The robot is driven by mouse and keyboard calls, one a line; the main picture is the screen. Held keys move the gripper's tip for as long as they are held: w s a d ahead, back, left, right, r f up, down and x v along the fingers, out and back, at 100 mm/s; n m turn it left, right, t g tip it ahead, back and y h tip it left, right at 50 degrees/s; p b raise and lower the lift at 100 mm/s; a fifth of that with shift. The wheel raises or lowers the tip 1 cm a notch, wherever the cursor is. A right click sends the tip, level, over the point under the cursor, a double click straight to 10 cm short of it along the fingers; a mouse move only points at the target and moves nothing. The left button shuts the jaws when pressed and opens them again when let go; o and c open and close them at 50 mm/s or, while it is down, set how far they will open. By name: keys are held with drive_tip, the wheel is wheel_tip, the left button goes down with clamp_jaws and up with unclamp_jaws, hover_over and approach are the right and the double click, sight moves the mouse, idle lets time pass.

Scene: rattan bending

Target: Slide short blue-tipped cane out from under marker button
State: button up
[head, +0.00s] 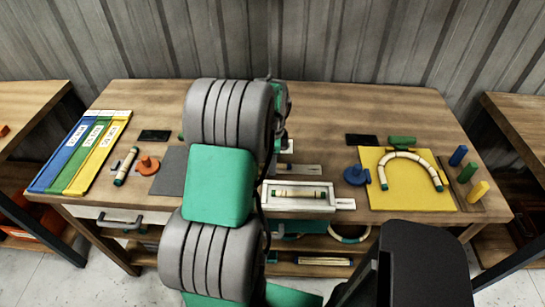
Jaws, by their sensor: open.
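No short blue-tipped cane can be made out for certain. A short pale cane with dark tips (126,167) lies on the left of the table; its tip colour is too small to tell. An orange round button (148,165) is just right of it, on or beside a grey mat. A blue round button (356,175) sits at the left edge of a yellow board (408,199). A bent cane with dark green tips (410,155) arches on that board. Another short cane with green tips (297,194) lies in a white tray (325,206). My gripper is not visible; my arm fills the middle.
Blue, green and yellow labelled strips (83,150) lie at the left. Blue, green and yellow pegs (467,172) stand at the right. Dark slabs (154,136) and a green block (402,142) lie farther back. Bare wood is free at the back right.

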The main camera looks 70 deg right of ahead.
drive_tip(key=shift+c, duration=0.4)
clamp_jaws()
